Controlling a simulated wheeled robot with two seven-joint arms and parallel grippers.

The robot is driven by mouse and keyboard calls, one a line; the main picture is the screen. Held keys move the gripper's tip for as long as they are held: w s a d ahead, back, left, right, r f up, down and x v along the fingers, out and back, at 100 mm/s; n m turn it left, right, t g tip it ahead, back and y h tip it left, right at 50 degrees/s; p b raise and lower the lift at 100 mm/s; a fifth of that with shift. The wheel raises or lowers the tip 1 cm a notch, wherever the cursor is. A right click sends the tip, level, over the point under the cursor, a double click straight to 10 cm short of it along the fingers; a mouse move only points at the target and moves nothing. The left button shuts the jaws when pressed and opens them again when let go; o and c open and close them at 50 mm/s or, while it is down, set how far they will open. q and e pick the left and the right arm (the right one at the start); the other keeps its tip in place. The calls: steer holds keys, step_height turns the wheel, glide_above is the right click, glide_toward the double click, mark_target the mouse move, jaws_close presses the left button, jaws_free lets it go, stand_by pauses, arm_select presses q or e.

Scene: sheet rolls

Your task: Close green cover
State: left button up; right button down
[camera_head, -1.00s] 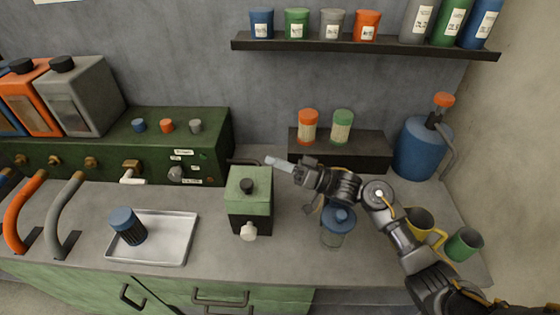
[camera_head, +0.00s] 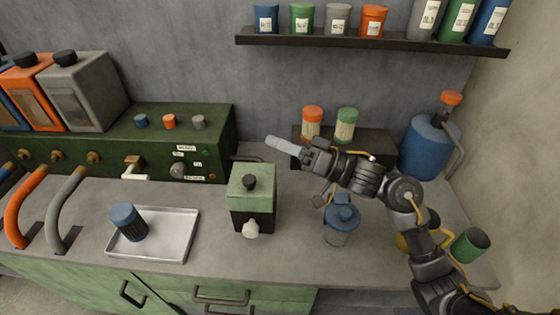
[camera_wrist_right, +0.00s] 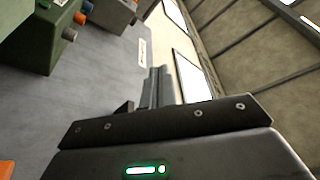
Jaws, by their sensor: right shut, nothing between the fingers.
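A small box with a green cover (camera_head: 252,181) stands on the grey counter. The cover has a black knob on top, and a pale knob (camera_head: 250,229) sits on the box's dark front. I cannot tell whether the cover is fully down. My right gripper (camera_head: 283,146) is shut and empty, above and behind the box and to its right, its pale fingers pointing left. It appears clear of the cover. In the right wrist view the shut fingers (camera_wrist_right: 157,88) point away, and the cover is not recognisable there. My left gripper is not in view.
A blue-lidded jar (camera_head: 341,216) stands below my right arm. A low dark stand (camera_head: 372,147) holds orange-lidded (camera_head: 312,122) and green-lidded jars (camera_head: 345,124). A metal tray (camera_head: 178,240) and a green machine (camera_head: 190,125) are left. A shelf (camera_head: 370,42) hangs above.

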steer(key=s+r, duration=0.3)
steer(key=s, duration=0.5)
steer(key=shift+s+a+r+b, duration=0.25)
steer(key=shift+s+r+b, duration=0.05)
